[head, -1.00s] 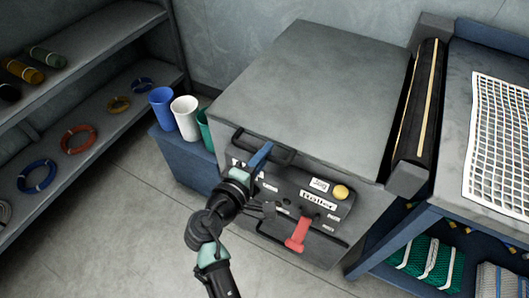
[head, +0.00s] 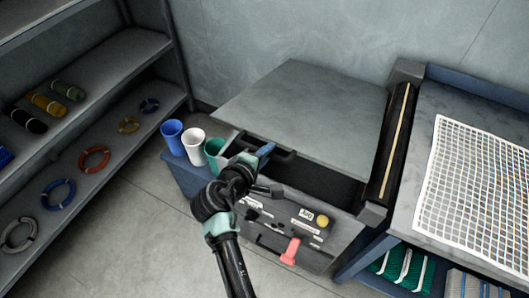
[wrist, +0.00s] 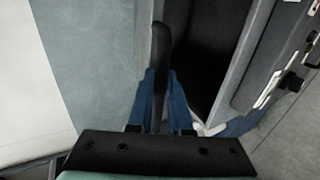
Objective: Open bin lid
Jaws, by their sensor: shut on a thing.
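The bin (head: 325,262) is a grey box with a control panel on its front. Its flat grey lid (head: 310,105) is partly open, with a dark gap (head: 325,185) between the lid's front edge and the panel. My gripper (head: 262,154) is at the front left of the lid, shut on the black bar handle (head: 284,158). In the wrist view, the blue fingers of my gripper (wrist: 160,88) close around the dark handle (wrist: 162,45), and the dark opening shows just to the right. I cannot tell whether the lid is tilted or slid.
The panel carries a red lever (head: 290,252) and a yellow knob (head: 322,221). Blue, white and green cups (head: 194,147) stand at the left. A shelf (head: 110,110) is further left. A black roller (head: 388,145) and a bench with netting (head: 475,190) are at the right.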

